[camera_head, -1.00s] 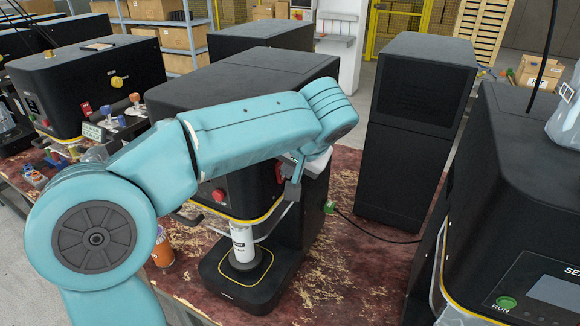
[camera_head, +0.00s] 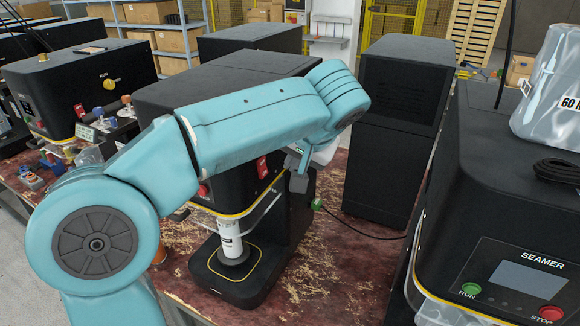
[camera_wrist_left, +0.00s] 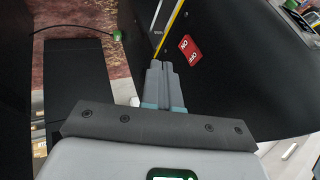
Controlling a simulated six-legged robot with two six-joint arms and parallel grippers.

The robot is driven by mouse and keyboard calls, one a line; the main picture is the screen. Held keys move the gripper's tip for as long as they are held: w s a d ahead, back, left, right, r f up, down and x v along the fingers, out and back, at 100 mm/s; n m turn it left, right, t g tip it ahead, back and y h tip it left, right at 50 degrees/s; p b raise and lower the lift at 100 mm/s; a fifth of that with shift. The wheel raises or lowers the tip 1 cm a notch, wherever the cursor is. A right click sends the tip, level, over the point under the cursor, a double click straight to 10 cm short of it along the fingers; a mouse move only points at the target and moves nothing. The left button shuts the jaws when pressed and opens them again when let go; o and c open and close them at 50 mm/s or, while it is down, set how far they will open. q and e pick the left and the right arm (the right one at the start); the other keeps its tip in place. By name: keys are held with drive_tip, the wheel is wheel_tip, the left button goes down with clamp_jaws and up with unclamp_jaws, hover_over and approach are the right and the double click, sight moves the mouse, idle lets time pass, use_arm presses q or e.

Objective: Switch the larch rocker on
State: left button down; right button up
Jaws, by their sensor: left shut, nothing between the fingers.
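A red rocker switch (camera_head: 262,167) sits on the side of the black seamer (camera_head: 228,88) in the middle. No larch name can be read near it. In the left wrist view the rocker (camera_wrist_left: 190,49) shows white lettering, just right of and beyond the fingertips. I cannot tell which half is pressed in. My left gripper (camera_head: 298,182) is just right of the rocker in the head view, partly hidden under my wrist. In the left wrist view its fingers (camera_wrist_left: 160,66) are together and empty, apart from the rocker. My right gripper is not in view.
A white can (camera_head: 230,240) stands on the seamer's black base. A tall black cabinet (camera_head: 398,135) stands behind to the right. Another seamer (camera_head: 510,215) with RUN and STOP buttons is at the right. A green-ended cable crosses the reddish worn tabletop (camera_head: 335,270).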

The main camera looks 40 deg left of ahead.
sight(263, 167)
use_arm(q)
drive_tip(key=v, duration=0.5)
drive_tip(key=a+f+b, duration=0.1)
drive_tip(key=a+f, duration=0.7)
drive_tip(key=f, duration=0.1)
drive_tip(key=shift+w+a, duration=0.3)
drive_tip(key=shift+w, duration=0.2)
idle(0.5)
